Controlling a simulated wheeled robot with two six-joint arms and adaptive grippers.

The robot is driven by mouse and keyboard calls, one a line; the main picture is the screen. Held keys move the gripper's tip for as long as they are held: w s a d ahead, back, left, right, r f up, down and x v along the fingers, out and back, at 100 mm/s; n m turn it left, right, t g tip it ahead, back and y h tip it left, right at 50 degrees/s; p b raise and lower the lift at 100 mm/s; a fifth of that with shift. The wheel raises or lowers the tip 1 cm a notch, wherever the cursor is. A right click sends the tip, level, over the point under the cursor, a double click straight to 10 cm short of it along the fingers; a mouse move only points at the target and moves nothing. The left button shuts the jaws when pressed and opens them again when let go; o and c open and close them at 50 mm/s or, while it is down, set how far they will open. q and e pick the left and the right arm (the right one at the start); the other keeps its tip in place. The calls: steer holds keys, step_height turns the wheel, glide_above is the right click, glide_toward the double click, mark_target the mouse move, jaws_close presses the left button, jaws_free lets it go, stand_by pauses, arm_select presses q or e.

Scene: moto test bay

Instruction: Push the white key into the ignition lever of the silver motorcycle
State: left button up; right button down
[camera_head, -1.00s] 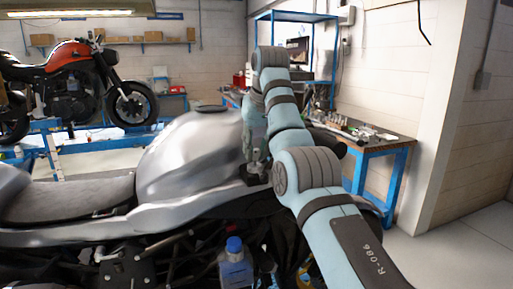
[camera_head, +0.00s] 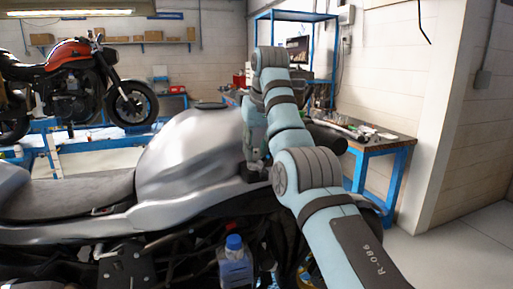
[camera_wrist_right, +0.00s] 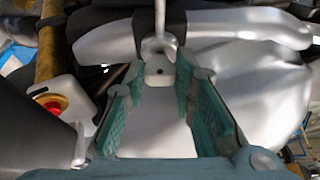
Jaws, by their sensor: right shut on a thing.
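The silver motorcycle (camera_head: 190,155) fills the left and middle of the head view, with its tank and dark seat showing. My right gripper (camera_head: 257,165) is low beside the front of the tank, partly hidden by my own arm. In the right wrist view, my right gripper (camera_wrist_right: 158,80) is shut on the white key (camera_wrist_right: 155,135), a pale piece between its green fingers. Ahead of the fingertips is a light grey upright rod with a round base (camera_wrist_right: 159,45), which looks like the ignition lever. I cannot tell whether the key touches it. My left gripper is not in view.
A blue-capped bottle (camera_head: 235,262) is low on the motorcycle's near side. A blue-legged workbench (camera_head: 385,150) with small items stands behind my arm. An orange motorcycle (camera_head: 75,80) is at the back left. The floor at the right is clear.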

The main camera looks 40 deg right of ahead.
steer(key=shift+f, duration=0.25)
steer(key=c, duration=1.2)
jaws_free()
steer(key=shift+c, duration=0.2)
steer(key=shift+r, duration=0.1)
